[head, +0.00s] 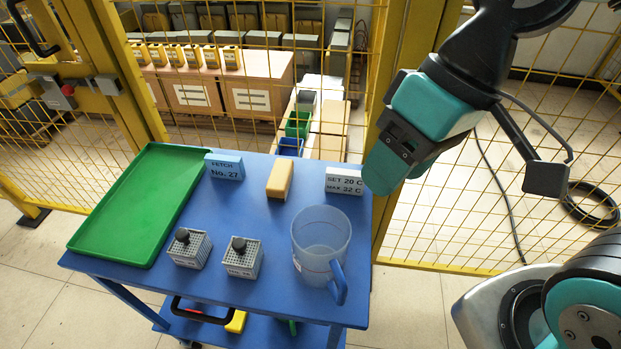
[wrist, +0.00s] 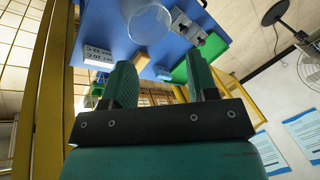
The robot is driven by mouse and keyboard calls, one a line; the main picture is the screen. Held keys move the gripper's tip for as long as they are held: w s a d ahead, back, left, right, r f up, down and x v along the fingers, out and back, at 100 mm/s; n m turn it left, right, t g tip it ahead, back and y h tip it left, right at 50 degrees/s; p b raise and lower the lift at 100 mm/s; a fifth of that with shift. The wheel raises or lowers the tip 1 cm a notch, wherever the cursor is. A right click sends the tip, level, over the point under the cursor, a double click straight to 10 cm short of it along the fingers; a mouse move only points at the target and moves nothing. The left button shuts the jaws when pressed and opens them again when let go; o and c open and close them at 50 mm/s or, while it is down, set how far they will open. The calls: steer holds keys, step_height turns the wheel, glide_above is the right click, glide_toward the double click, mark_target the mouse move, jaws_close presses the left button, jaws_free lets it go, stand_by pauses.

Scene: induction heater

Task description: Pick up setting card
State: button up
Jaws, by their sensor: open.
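The setting card (head: 344,181), a white block printed "SET 20 C MAX 22 C", stands at the back right of the blue table (head: 255,205). It also shows in the wrist view (wrist: 97,55), left of the fingers, with its text upside down. My gripper (head: 384,172) is to the right of the card and close to it in the head view, apart from it as far as I can tell. In the wrist view my gripper (wrist: 160,78) has its two teal fingers spread with nothing between them.
A tan block (head: 279,180) and a blue "FETCH No. 27" card (head: 224,166) stand left of the setting card. A clear jug (head: 320,245) is in front of it. Two grey racks (head: 242,258) and a green tray (head: 135,210) lie further left. Yellow mesh fencing (head: 450,220) rises behind.

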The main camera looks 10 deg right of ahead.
steer(key=w+d+f+m+b, duration=0.2)
steer(key=w+f+m+b, duration=0.25)
steer(key=w+m, duration=0.75)
steer(key=m+t+b, duration=0.2)
steer(key=m, duration=1.3)
glide_toward(348, 172)
steer(key=shift+m, duration=0.4)
steer(key=b+x, duration=0.1)
steer(key=x, duration=0.2)
steer(key=b+x, duration=0.1)
steer(key=x, duration=0.3)
steer(key=shift+w+a+r, duration=0.15)
steer(key=shift+a, duration=0.25)
steer(key=shift+d+x, duration=0.1)
steer(key=shift+x, duration=1.2)
steer(key=shift+d+x, duration=0.15)
steer(key=shift+x, duration=1.1)
steer(key=shift+f, duration=0.35)
jaws_close()
